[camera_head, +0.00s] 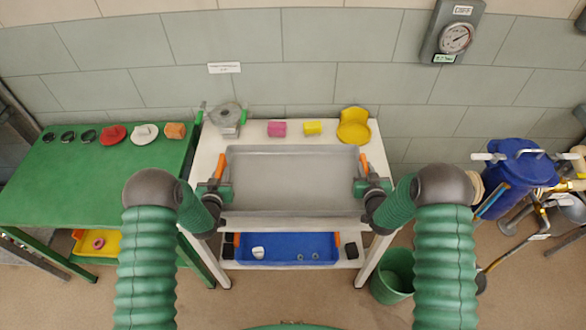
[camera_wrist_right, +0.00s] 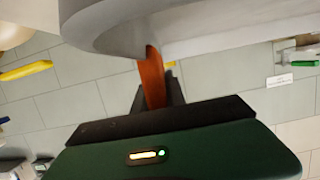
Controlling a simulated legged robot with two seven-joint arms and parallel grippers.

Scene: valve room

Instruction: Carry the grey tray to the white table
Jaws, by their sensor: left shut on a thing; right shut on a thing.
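The grey tray (camera_head: 295,182) is empty and lies level in front of me, with an orange handle at each end. In the head view it overlaps the white table (camera_head: 209,150); I cannot tell whether it rests on the top or hangs above it. My left gripper (camera_head: 221,181) is shut on the left handle. My right gripper (camera_head: 364,180) is shut on the right handle. The right wrist view shows the orange handle (camera_wrist_right: 151,80) between the dark fingers, beside the grey tray wall (camera_wrist_right: 200,25).
Along the table's back are a grey valve part (camera_head: 228,117), a pink block (camera_head: 277,129), a yellow block (camera_head: 312,128) and a yellow dish (camera_head: 354,127). A blue bin (camera_head: 285,248) sits on the lower shelf. A green table (camera_head: 95,185) adjoins left; a green bucket (camera_head: 394,275) stands right.

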